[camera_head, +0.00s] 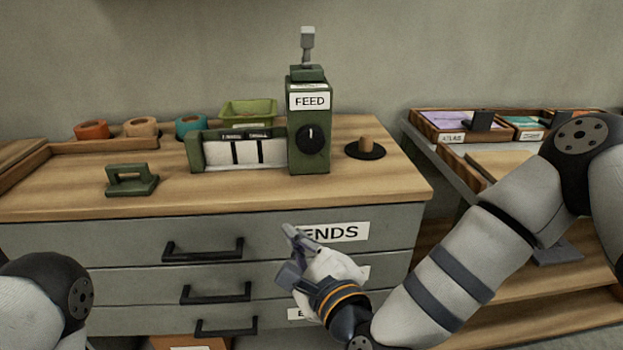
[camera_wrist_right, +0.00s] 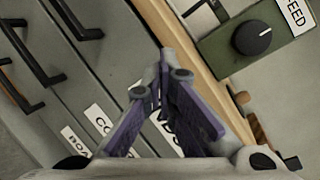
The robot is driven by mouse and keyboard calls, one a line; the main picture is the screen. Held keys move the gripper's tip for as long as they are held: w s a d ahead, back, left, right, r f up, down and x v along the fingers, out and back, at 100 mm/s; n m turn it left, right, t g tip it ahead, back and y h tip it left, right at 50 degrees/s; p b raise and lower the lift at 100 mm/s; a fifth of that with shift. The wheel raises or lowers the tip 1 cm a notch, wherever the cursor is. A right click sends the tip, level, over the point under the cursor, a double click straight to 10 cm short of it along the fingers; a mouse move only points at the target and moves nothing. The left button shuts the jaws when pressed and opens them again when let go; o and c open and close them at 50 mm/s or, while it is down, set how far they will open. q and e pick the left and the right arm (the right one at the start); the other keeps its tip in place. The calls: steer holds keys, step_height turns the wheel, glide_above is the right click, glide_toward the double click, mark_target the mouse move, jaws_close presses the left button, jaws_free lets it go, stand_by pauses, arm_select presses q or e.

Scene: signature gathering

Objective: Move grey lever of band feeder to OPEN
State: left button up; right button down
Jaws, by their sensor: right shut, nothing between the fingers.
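The band feeder (camera_head: 309,139) is a green box on the wooden cabinet top, labelled FEED, with a black knob (camera_head: 312,138) on its front. Its grey lever (camera_head: 307,46) stands upright on top of the box in the head view. In the right wrist view the feeder's front (camera_wrist_right: 224,46) and knob (camera_wrist_right: 251,38) show at the upper right, while the lever is out of view. My right gripper (camera_head: 288,232) is shut and empty, in front of the drawers, below and apart from the feeder. It also shows in the right wrist view (camera_wrist_right: 167,60). My left gripper is out of view; only part of my left arm shows.
A white-faced green holder (camera_head: 196,152) adjoins the feeder's left. A green handled block (camera_head: 132,180), tape rolls (camera_head: 91,130) and a green tray (camera_head: 248,111) lie further left. A black disc with a wooden peg (camera_head: 365,150) stands right. Drawer handles (camera_head: 203,250) protrude below the top edge.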

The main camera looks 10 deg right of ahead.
mark_target(311, 42)
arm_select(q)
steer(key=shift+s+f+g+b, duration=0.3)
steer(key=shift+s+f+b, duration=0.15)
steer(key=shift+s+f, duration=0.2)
arm_select(e)
steer(key=w+d+r+m+t+h, duration=0.2)
steer(key=r+m+t, duration=0.1)
steer(key=r+m, duration=0.4)
steer(key=w+d+r+m+t+h, duration=0.2)
steer(key=r+m, duration=0.4)
steer(key=r, duration=0.7)
steer(key=shift+w+d+m+t+h, duration=0.2)
steer(key=shift+w+m+t+h, duration=0.2)
steer(key=shift+w+t+h, duration=0.55)
steer(key=shift+s+t+y, duration=0.25)
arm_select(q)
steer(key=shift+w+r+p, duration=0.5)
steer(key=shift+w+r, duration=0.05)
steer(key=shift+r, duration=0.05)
arm_select(e)
steer(key=x, duration=1.4)
